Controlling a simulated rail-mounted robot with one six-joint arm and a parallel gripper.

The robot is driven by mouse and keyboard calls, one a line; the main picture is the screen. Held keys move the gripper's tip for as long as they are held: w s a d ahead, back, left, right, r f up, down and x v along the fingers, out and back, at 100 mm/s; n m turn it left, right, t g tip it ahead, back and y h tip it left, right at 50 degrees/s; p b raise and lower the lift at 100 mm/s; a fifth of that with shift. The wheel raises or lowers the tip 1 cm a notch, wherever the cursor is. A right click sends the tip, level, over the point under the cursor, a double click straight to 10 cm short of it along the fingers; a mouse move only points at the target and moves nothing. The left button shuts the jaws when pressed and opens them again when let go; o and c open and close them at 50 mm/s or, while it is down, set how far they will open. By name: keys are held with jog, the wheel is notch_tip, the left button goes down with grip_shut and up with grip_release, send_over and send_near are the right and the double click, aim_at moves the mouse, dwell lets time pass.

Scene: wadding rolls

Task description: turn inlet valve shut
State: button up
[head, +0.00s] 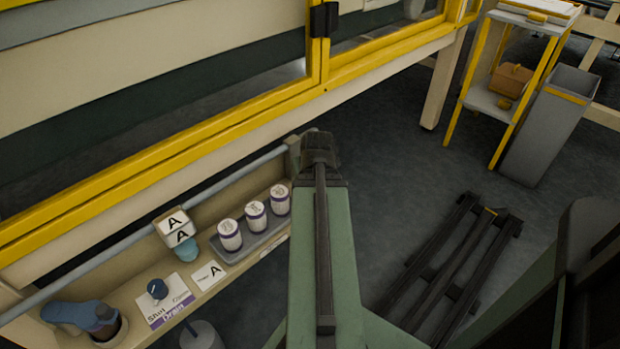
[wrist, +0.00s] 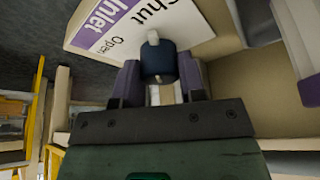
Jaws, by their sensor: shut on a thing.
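In the wrist view, the inlet valve is a dark blue round knob (wrist: 158,64) with a pale mark on its upper side. It stands in front of a white and purple label (wrist: 125,28) reading Inlet, Shut and Open. The pale mark points up in the picture, towards the Shut word; its exact angle is hard to judge. My gripper (wrist: 158,78) has its two purple fingers closed on the knob, one on each side. In the head view my green arm hides the inlet valve and the fingers.
In the head view, a drain valve knob (head: 157,289) with its own label sits on the beige ledge (head: 120,303). A grey tray (head: 262,242) holds three white rolls. A yellow-framed machine runs behind.

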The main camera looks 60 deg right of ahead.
jog(key=shift+m+g+h, duration=0.3)
jog(key=shift+m+g, duration=0.1)
jog(key=shift+m, duration=1.2)
jog(key=o, duration=0.9)
